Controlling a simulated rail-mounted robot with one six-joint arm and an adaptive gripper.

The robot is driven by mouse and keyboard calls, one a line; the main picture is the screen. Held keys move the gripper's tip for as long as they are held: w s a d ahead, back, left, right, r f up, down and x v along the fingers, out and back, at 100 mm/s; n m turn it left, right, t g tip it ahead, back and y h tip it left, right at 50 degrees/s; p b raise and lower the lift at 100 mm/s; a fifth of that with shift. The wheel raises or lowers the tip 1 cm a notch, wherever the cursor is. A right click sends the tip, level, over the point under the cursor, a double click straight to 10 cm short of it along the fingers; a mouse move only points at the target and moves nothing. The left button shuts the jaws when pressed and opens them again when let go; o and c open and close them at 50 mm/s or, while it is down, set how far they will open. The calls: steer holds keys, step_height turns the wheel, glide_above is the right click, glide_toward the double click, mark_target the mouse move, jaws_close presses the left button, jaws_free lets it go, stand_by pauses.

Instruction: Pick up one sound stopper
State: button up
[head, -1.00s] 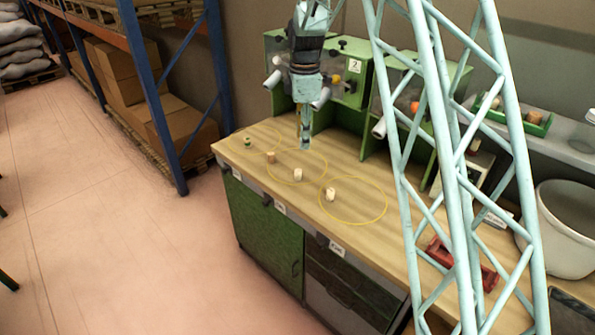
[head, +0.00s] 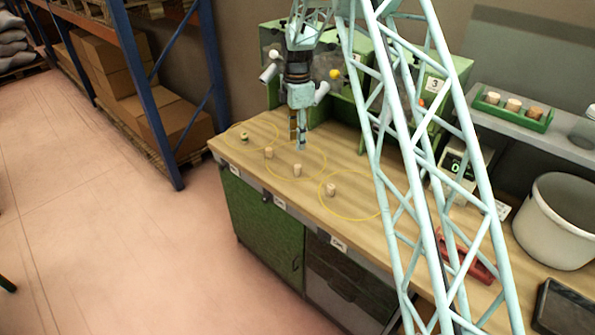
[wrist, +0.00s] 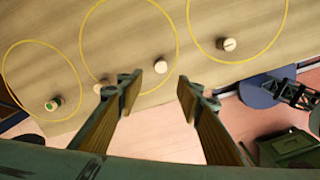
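My gripper (head: 297,146) points down above the bench, open and empty; its two wood-faced fingers also show apart in the wrist view (wrist: 159,86). Several stoppers stand near the bench's front edge. One with green on it (head: 244,138) is in the left yellow ring; it also shows in the wrist view (wrist: 54,104). A tan stopper (head: 269,153) is at the middle ring's left edge, partly behind a finger in the wrist view (wrist: 99,88). A pale stopper (head: 297,170) is at that ring's front (wrist: 158,66). Another (head: 331,189), with a dark line on top (wrist: 229,44), is in the right ring.
Green cabinets (head: 345,95) stand along the bench's back. The wooden bench top (head: 262,124) is mostly clear around the stoppers. A white bucket (head: 556,240) and a red object (head: 470,262) are at right.

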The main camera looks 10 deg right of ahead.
mark_target(297, 166)
steer(key=shift+f, duration=0.15)
steer(key=shift+f, duration=4.15)
steer(key=shift+s+f, duration=0.1)
steer(key=shift+f, duration=2.5)
steer(key=shift+c, duration=0.7)
steer(key=c, duration=0.6)
